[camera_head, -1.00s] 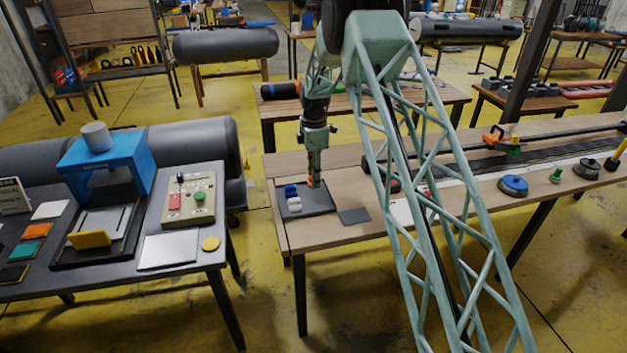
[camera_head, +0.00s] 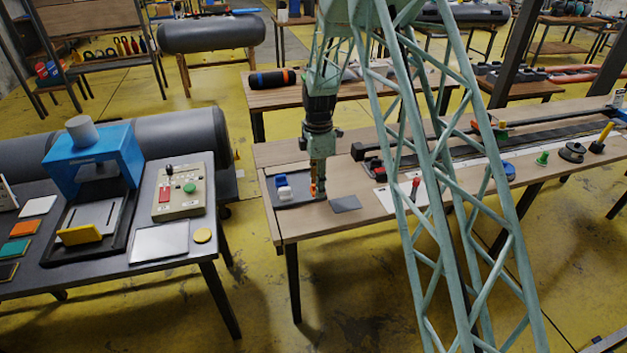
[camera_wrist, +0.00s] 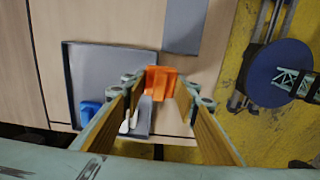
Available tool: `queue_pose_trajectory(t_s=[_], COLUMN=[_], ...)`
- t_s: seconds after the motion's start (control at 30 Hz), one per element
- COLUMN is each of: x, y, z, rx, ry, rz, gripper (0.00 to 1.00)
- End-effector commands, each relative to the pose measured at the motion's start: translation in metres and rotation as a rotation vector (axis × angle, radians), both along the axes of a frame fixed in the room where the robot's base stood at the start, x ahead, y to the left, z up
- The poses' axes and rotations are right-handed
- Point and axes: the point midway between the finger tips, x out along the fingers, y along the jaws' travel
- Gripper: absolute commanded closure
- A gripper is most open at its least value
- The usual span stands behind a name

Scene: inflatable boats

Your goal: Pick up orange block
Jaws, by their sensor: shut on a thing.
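The orange block (camera_wrist: 160,86) is between the fingertips of my gripper (camera_wrist: 163,80) in the wrist view. My gripper is shut on it. In the head view my gripper (camera_head: 318,192) points down at the right edge of the grey tray (camera_head: 307,201), with a little orange showing at its tip. The tray also shows in the wrist view (camera_wrist: 105,65); the block overlaps its edge there. I cannot tell how high the block is above the bench. A blue block (camera_head: 281,181) and a white block (camera_head: 285,193) lie in the tray.
A flat grey pad (camera_head: 345,204) lies right of the tray on the wooden bench (camera_head: 300,229). A green knob (camera_head: 542,158) and other fittings stand farther right. The dark table at left holds a blue press (camera_head: 95,155) and a button box (camera_head: 182,192).

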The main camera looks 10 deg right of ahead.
Motion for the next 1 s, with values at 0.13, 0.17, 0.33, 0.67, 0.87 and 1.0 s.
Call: queue_pose_trajectory(t_s=[0.13,0.17,0.33,0.67,0.87,1.0], x=[-0.012,-0.013,-0.017,-0.018,-0.018,-0.018], y=[-0.002,-0.002,-0.003,-0.002,-0.002,-0.002], z=[0.001,0.001,0.001,0.002,0.002,0.001], rx=[0.0,0.0,0.0,0.0,0.0,0.0], ry=[0.001,0.001,0.0,0.0,0.0,0.001], rz=[0.0,0.0,0.0,0.0,0.0,-0.001], gripper=[0.83,0.83,0.83,0.83,0.83,0.83])
